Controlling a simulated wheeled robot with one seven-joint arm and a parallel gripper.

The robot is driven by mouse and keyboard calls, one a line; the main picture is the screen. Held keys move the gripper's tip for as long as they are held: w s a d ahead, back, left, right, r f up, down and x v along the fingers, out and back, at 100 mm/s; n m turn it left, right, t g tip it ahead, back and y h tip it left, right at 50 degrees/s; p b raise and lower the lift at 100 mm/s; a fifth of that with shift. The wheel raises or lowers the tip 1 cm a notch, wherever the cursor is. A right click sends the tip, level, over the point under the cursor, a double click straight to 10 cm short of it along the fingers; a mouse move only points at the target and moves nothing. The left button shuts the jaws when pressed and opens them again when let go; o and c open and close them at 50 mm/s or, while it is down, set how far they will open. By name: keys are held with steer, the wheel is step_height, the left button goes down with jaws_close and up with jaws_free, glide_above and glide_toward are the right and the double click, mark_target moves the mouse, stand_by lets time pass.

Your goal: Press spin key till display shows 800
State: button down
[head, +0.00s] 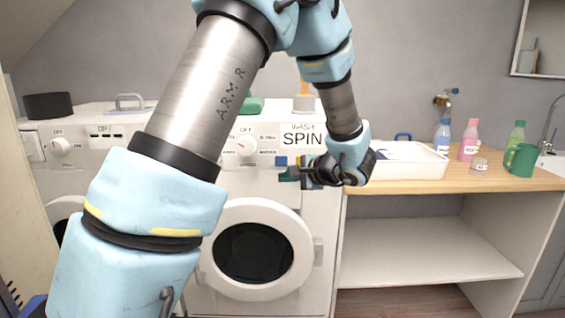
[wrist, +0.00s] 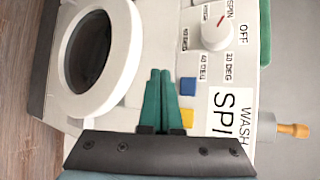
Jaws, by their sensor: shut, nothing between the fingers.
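The white washing machine (head: 325,230) stands in front of me with a round door and a "WASH SPIN" label (head: 302,140). A blue key (head: 281,161) sits below the label; it also shows in the wrist view (wrist: 188,86), with a yellow key (wrist: 187,118) beside it. I cannot tell which is the spin key. My gripper (head: 284,175) is shut and empty, in front of the panel just below the blue key in the head view. In the wrist view its green fingertips (wrist: 159,71) lie beside the blue key; contact cannot be told. No display reading is visible.
A dial (head: 246,146) is left of the label. A second white machine (head: 85,160) stands at left, partly behind my arm. At right, a wooden counter (head: 520,180) holds a white tray (head: 420,172), bottles and a green mug (head: 521,160). An orange-topped item stands on the washer.

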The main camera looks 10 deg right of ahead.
mark_target(285, 165)
steer(key=shift+w, duration=0.1)
steer(key=shift+w+d+p, duration=0.25)
steer(key=shift+w+p, duration=0.1)
steer(key=shift+w, duration=1.05)
steer(key=shift+w+d+p, duration=0.25)
steer(key=shift+w+p, duration=0.05)
steer(key=shift+w, duration=1.15)
steer(key=shift+w+d+p, duration=0.25)
steer(key=shift+w+p, duration=0.1)
steer(key=shift+w, duration=1.05)
steer(key=shift+w, duration=0.15)
steer(key=shift+w+d+b, duration=0.1)
steer(key=shift+w+b, duration=0.15)
steer(key=shift+b, duration=0.2)
steer(key=shift+w, duration=0.35)
steer(key=shift+s+b, duration=0.1)
steer(key=shift+b, duration=0.2)
steer(key=shift+s+b, duration=0.5)
steer(key=shift+s, duration=0.15)
